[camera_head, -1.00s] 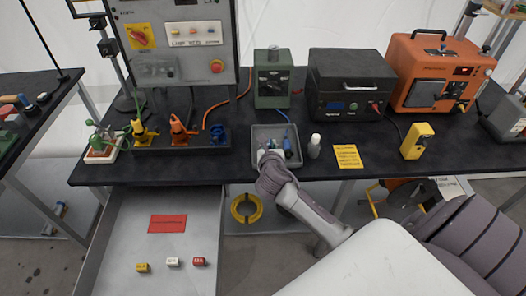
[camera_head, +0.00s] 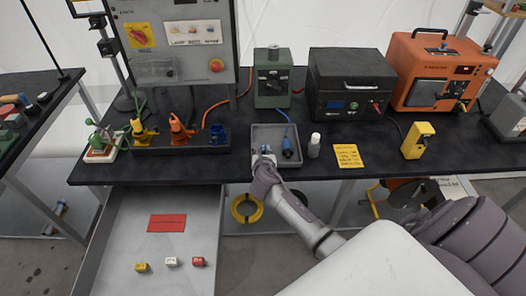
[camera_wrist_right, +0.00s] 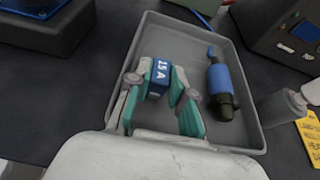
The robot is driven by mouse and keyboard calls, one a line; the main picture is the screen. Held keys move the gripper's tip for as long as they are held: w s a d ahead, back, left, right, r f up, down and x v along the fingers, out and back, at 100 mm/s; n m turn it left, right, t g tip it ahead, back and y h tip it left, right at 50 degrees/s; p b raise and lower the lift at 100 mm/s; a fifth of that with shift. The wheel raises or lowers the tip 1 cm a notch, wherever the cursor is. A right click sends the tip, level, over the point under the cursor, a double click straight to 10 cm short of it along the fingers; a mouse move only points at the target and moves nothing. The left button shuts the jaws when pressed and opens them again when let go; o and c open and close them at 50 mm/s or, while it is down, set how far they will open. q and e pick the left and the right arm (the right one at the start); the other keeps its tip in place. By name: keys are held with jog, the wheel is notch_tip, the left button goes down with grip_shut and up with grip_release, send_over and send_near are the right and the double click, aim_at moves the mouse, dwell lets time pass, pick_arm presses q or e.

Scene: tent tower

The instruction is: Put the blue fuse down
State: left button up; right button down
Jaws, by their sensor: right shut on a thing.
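The blue fuse (camera_wrist_right: 158,76), marked 15 A, is between the fingers of my right gripper (camera_wrist_right: 160,92), which is shut on it. Fuse and fingertips are over the left part of the grey tray (camera_wrist_right: 253,112), inside its walls as seen from the wrist. I cannot tell whether the fuse touches the tray floor. In the head view my right gripper (camera_head: 264,154) is at the front left of the tray (camera_head: 268,133), and the fuse is barely visible there. My left gripper is out of view.
A blue plug (camera_head: 288,147) lies in the tray's right part. A rack (camera_head: 160,143) stands left. Below, an open drawer (camera_head: 128,226) holds yellow, white and red fuses.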

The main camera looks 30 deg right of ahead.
jog(key=c, duration=1.3)
grip_release()
jog(key=shift+f, duration=0.1)
jog(key=shift+r, duration=0.3)
jog(key=shift+s+a, duration=0.15)
jog(key=shift+s, duration=0.2)
jog(key=v, duration=1.1)
jog(key=shift+s, duration=0.1)
